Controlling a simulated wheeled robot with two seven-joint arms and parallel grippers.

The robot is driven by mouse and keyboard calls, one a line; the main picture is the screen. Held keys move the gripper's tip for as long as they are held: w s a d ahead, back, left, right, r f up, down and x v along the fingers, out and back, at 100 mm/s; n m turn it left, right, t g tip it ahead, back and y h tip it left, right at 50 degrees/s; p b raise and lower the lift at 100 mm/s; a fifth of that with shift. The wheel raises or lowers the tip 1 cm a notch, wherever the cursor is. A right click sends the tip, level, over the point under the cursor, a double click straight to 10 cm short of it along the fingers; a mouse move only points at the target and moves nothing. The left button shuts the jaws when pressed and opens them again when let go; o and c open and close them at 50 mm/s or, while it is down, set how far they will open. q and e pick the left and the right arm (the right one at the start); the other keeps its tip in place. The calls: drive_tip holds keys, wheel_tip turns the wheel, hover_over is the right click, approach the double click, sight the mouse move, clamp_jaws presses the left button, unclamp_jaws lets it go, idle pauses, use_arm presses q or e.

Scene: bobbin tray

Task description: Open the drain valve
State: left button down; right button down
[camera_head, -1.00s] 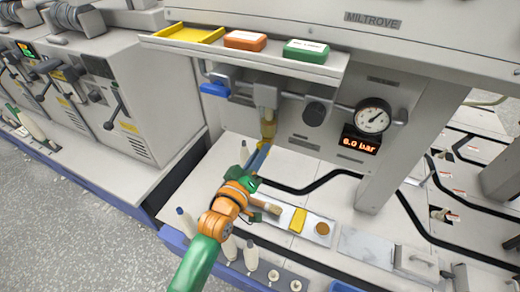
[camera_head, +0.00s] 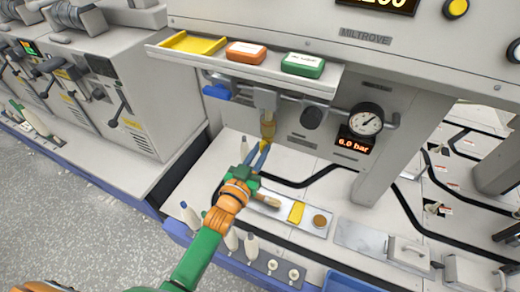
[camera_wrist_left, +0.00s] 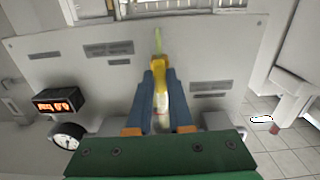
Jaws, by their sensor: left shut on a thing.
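An amber filter bowl (camera_head: 267,128) hangs below a grey block under the machine's shelf. My left gripper (camera_head: 262,153) is right under it, fingers pointing up. In the left wrist view, the blue fingers (camera_wrist_left: 160,92) close around a small yellow piece (camera_wrist_left: 158,66), which looks like the drain valve at the bowl's lower end. The fingers hide much of it, so how far it is turned does not show. A round gauge (camera_head: 365,120) sits to the right, above a display (camera_head: 354,141) reading 6.0 bar. My right gripper is not in view.
A blue handle (camera_head: 216,91) is left of the bowl on the pipe. The shelf above holds a yellow tray (camera_head: 193,43), an orange box (camera_head: 246,53) and a green box (camera_head: 302,64). A metal plate with a brush (camera_head: 266,201) lies below. White bobbins stand along the front edge.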

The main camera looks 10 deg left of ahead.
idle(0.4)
use_arm(q)
drive_tip(key=c, duration=0.8)
unclamp_jaws()
drive_tip(key=s, duration=0.3)
drive_tip(key=s+a, duration=0.1)
drive_tip(key=s, duration=0.3)
drive_tip(key=shift+a+p, duration=0.2)
drive_tip(key=shift+p, duration=0.15)
